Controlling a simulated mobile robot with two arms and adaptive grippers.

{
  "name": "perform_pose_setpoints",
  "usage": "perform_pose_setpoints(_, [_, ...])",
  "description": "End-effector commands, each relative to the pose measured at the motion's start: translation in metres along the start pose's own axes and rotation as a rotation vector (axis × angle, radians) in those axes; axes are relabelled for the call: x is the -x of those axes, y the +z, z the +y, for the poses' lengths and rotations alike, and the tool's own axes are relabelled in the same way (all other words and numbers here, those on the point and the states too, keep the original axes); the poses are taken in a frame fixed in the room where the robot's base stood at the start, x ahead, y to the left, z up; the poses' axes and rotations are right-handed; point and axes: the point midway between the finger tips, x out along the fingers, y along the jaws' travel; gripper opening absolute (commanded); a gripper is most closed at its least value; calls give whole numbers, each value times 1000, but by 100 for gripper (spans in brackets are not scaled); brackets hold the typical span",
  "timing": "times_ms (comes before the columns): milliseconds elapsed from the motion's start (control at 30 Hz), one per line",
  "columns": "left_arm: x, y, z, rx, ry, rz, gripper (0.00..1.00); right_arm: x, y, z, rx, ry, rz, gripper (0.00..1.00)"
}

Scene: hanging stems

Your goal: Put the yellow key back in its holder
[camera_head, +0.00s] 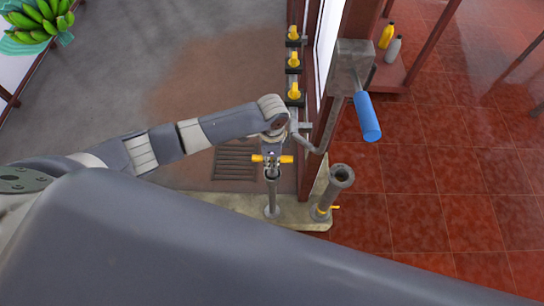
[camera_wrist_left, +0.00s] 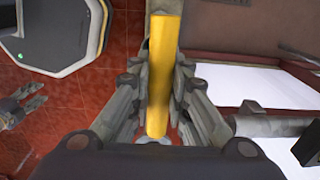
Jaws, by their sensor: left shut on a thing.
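My left gripper (camera_head: 272,160) is shut on a yellow bar, the yellow key (camera_head: 287,159), whose ends stick out on both sides in the head view. In the left wrist view the yellow key (camera_wrist_left: 160,75) lies between the two fingers of the left gripper (camera_wrist_left: 160,95). A thin upright grey pipe (camera_head: 271,198) stands directly below the gripper; I cannot tell whether the key touches it. A wider open grey tube (camera_head: 341,178) stands to its right. I cannot tell which part is the holder. A grey two-fingered shape, probably my right gripper (camera_wrist_left: 32,100), shows small in the wrist view.
Several yellow-handled fittings (camera_head: 293,61) line the reddish post behind the gripper. A grey box (camera_head: 350,60) with a blue handle (camera_head: 367,117) juts out at right. Yellow (camera_head: 387,35) and grey (camera_head: 392,50) bottles stand behind. Red tiled floor (camera_head: 430,190) is open at right.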

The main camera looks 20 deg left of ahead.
Motion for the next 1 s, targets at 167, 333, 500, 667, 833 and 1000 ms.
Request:
perform_pose_setpoints(167, [0, 0, 0, 0, -1, 1, 0, 0, 0, 0, 0, 0, 0, 40])
perform_pose_setpoints(333, [0, 0, 0, 0, -1, 1, 0, 0, 0, 0, 1, 0, 0, 40])
perform_pose_setpoints(500, [-1, 0, 0, 0, -1, 1, 0, -1, 0, 0, 1, 0, 0, 40])
perform_pose_setpoints(667, [-4, 0, 0, 0, 0, 1, 0, -2, 0, 0, 1, 0, 0, 40])
perform_pose_setpoints(833, [-9, 0, 0, 0, 0, 1, 0, -4, 1, 0, 1, 0, 0, 40])
perform_pose_setpoints(1000, [-13, -1, 0, -1, -1, 1, 0, -6, 1, 1, 1, 1, 0, 40])
